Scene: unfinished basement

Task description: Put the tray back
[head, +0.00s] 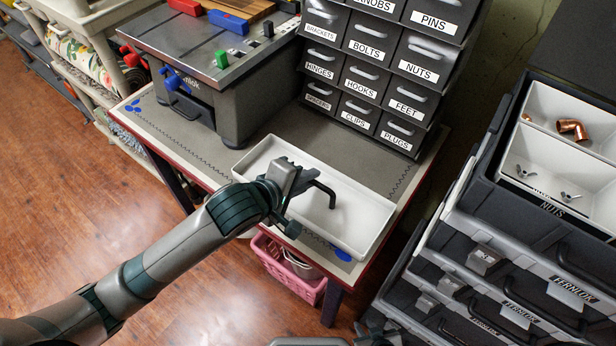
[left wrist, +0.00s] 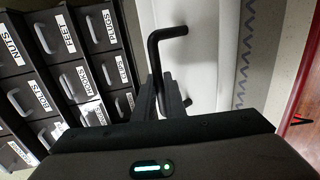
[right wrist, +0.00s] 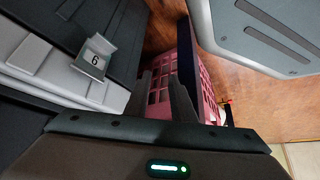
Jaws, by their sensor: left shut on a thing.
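The tray (head: 377,219) is white, shallow and rectangular, with a black bent handle (head: 326,188) standing up from its floor. In the head view it is over the front part of the workbench; I cannot tell whether it rests there. My left gripper (head: 303,186) is above the tray, shut on the handle. The left wrist view shows the handle (left wrist: 166,33) running between the fingers (left wrist: 163,97), with the white tray (left wrist: 213,60) behind. My right gripper (right wrist: 163,98) is open and empty, low by the black toolbox.
An open black toolbox (head: 480,215) with a white compartment insert (head: 545,150) stands at right. A pink basket (head: 288,270) is under the bench. Wooden floor lies clear at left.

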